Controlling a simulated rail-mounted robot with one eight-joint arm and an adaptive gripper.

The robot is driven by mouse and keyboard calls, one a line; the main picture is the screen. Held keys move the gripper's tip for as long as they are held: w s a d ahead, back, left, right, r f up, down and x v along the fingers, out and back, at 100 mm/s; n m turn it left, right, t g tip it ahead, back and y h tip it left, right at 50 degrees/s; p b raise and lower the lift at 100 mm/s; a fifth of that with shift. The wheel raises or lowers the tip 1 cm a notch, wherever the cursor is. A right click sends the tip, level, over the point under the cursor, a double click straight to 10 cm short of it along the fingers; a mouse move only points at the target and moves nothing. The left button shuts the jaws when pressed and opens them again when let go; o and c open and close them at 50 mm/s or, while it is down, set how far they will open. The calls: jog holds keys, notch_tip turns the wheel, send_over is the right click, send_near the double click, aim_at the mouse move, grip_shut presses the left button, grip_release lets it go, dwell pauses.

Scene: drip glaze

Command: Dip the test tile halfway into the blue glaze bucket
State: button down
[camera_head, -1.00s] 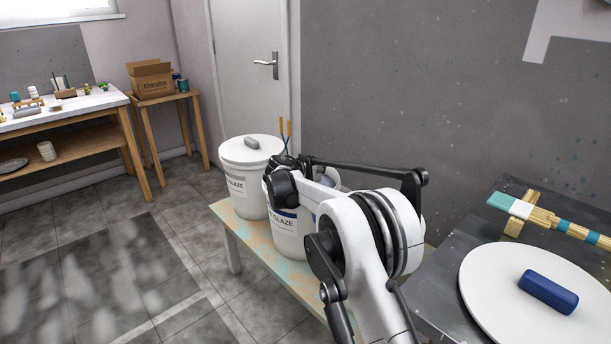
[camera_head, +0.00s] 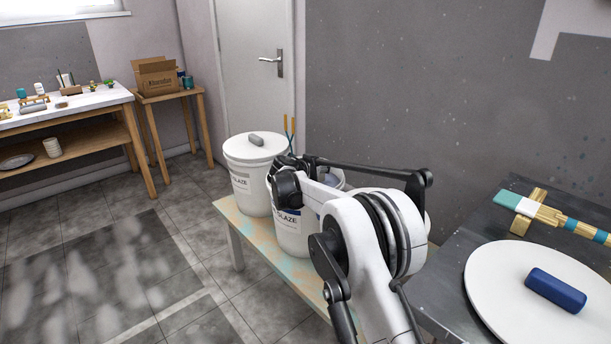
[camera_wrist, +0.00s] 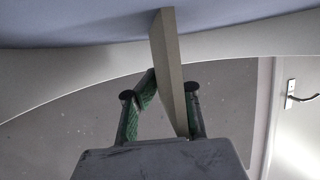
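The test tile (camera_wrist: 172,70) is a beige slab held between the green fingers of my gripper (camera_wrist: 170,95) in the wrist view. Its far end overlaps a pale blue glaze surface (camera_wrist: 80,18) inside a white bucket rim (camera_wrist: 60,82). I cannot tell whether it touches the glaze or how deep it is. In the head view the blue-labelled glaze bucket (camera_head: 288,232) stands open on a low bench, partly behind my arm. My gripper and the tile are hidden there by the arm.
A lidded white glaze bucket (camera_head: 250,183) stands left of the open one on the paint-stained bench (camera_head: 262,243). At right, a dark table (camera_head: 450,262) holds a white disc (camera_head: 497,283) with a blue block (camera_head: 555,290). A grey wall (camera_head: 420,90) rises behind.

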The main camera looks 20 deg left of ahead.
aim_at(324, 162)
jog(key=shift+f+b, duration=0.8)
jog(key=shift+f, duration=1)
jog(key=shift+r, duration=0.2)
dwell(2.4)
jog(key=shift+r+p, duration=1.1)
jog(key=shift+r, duration=1.35)
jog(key=shift+r+p, duration=0.4)
jog(key=shift+r, duration=0.6)
